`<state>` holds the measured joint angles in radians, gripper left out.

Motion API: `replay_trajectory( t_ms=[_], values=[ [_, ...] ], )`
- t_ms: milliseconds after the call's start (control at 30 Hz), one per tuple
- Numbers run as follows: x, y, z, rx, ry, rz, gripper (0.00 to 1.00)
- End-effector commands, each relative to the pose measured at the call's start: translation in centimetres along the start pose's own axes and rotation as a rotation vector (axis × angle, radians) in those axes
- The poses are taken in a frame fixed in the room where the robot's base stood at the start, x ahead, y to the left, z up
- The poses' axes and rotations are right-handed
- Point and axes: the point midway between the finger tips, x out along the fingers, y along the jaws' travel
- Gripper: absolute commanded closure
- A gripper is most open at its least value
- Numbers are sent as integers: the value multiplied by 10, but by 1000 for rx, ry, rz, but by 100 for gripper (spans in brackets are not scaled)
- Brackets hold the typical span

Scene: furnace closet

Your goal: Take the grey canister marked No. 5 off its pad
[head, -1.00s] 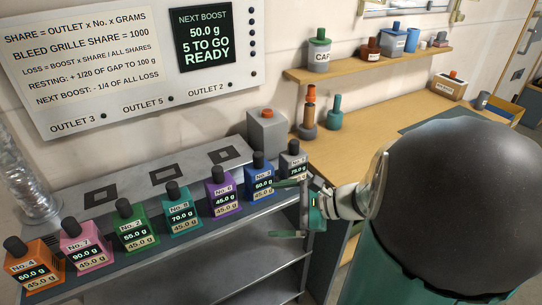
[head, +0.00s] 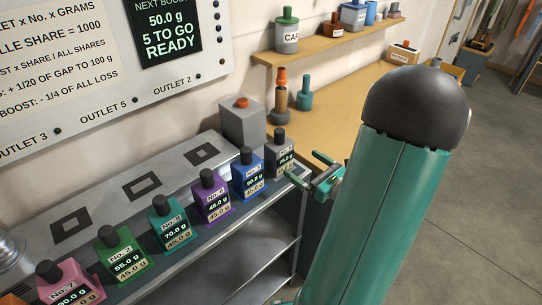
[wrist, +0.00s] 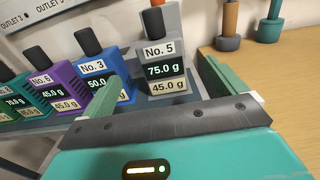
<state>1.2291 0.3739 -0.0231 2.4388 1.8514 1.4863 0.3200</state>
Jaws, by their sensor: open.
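The grey canister marked No. 5 (head: 279,155) stands upright at the right end of a row of canisters on the shelf unit. In the wrist view the same canister (wrist: 163,64) shows its black cap, a 75.0 g display and a 45.0 g label. My gripper (head: 306,171) is open and empty, just in front and to the right of the canister. In the wrist view its green fingers (wrist: 165,88) are spread, with the canister beyond and between them. The pad under the canister is hidden.
The blue No. 3 canister (head: 248,178) stands close on the left, then the purple one (head: 211,200) and several more. A grey box with an orange knob (head: 243,123) stands behind. The wooden bench (head: 340,100) lies to the right, with an orange-topped tool (head: 281,95).

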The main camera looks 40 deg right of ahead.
Motion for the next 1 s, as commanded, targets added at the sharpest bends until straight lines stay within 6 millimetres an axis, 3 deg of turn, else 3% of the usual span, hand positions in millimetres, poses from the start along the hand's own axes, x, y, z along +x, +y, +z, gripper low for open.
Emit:
replay_trajectory(
  t_ms=[400, 667, 1000],
  values=[
    [65, -1, 0, -2, 1, 2, 4],
    [86, 2, 2, -2, 1, 2, 4],
    [132, 5, 6, -1, 1, 1, 4]
  ],
)
